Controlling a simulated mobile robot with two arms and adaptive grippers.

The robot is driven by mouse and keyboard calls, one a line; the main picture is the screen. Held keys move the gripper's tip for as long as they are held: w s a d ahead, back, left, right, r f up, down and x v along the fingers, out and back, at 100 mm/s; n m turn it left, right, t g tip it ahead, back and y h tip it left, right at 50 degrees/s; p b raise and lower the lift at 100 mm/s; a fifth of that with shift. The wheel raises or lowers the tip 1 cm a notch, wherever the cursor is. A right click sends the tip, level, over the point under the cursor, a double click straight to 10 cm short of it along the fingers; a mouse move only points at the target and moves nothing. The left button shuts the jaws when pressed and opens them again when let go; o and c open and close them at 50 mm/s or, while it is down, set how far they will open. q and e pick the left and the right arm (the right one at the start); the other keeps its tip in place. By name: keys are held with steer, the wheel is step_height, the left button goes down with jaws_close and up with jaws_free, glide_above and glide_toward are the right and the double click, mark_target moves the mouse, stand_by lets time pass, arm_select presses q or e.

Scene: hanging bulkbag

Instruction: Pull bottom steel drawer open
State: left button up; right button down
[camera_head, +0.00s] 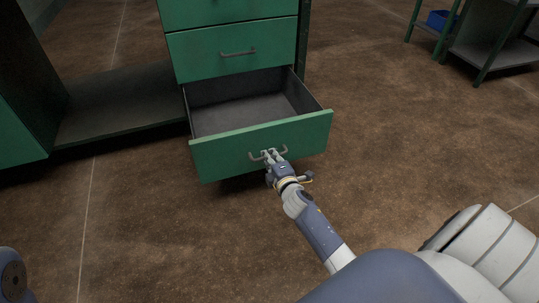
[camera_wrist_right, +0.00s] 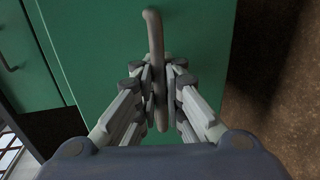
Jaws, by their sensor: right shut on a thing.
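The bottom steel drawer (camera_head: 230,147) has a green front and a dark grey inside. It stands pulled well out of the cabinet, and its empty interior shows in the head view. My right gripper (camera_head: 272,157) is at the middle of the drawer front, shut on the drawer's grey bar handle (camera_head: 284,149). In the right wrist view the handle (camera_wrist_right: 154,40) runs up between the two fingers of the gripper (camera_wrist_right: 160,90), with the green drawer front (camera_wrist_right: 95,50) behind it. My left gripper is not in view.
A closed green drawer (camera_head: 205,52) with its own handle sits above the open one. A low dark shelf (camera_head: 120,100) is to the left. The brown floor around the drawer is clear. A metal rack (camera_head: 490,55) with a blue bin (camera_head: 440,20) stands at the far right.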

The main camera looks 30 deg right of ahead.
steer(key=c, duration=2)
jaws_free()
steer(key=v, duration=1.2)
steer(key=shift+r, duration=0.15)
